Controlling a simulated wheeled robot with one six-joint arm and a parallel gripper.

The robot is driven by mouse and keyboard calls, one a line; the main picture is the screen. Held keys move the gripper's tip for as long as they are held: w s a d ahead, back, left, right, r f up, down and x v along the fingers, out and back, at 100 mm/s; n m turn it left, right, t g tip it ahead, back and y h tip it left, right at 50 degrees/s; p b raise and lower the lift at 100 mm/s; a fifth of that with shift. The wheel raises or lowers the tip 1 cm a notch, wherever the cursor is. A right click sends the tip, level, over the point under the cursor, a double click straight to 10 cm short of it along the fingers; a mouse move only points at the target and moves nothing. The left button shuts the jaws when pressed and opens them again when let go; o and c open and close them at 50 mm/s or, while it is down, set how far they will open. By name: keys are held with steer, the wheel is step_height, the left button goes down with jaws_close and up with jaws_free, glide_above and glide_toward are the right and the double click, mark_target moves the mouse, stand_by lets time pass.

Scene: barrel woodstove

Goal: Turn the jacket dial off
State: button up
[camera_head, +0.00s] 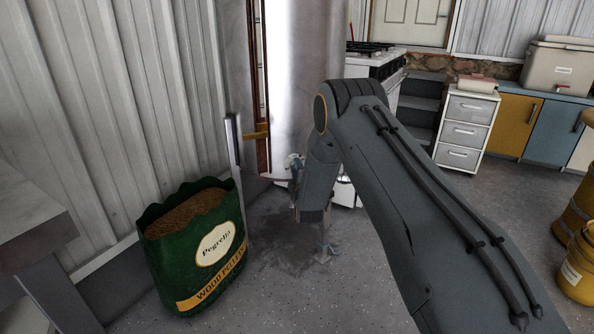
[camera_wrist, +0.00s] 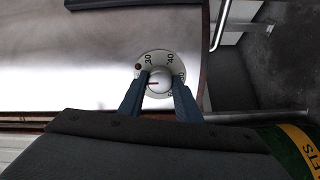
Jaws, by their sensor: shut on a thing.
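Part of the number disc is hidden behind the fingers.
A green bag of wood pellets (camera_head: 197,245) stands on the floor at the left, near the wall. A bench (camera_head: 30,220) stands at the left edge. A white drawer unit (camera_head: 466,130) and yellow buckets (camera_head: 577,265) are at the right. The floor between is mostly clear.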

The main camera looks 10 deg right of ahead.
steer(key=o, duration=1.1)
steer(key=shift+c, duration=0.2)
steer(key=s+p, duration=0.1)
steer(key=s, duration=0.7)
steer(key=shift+d+p, duration=0.15)
steer(key=shift+p, duration=0.15)
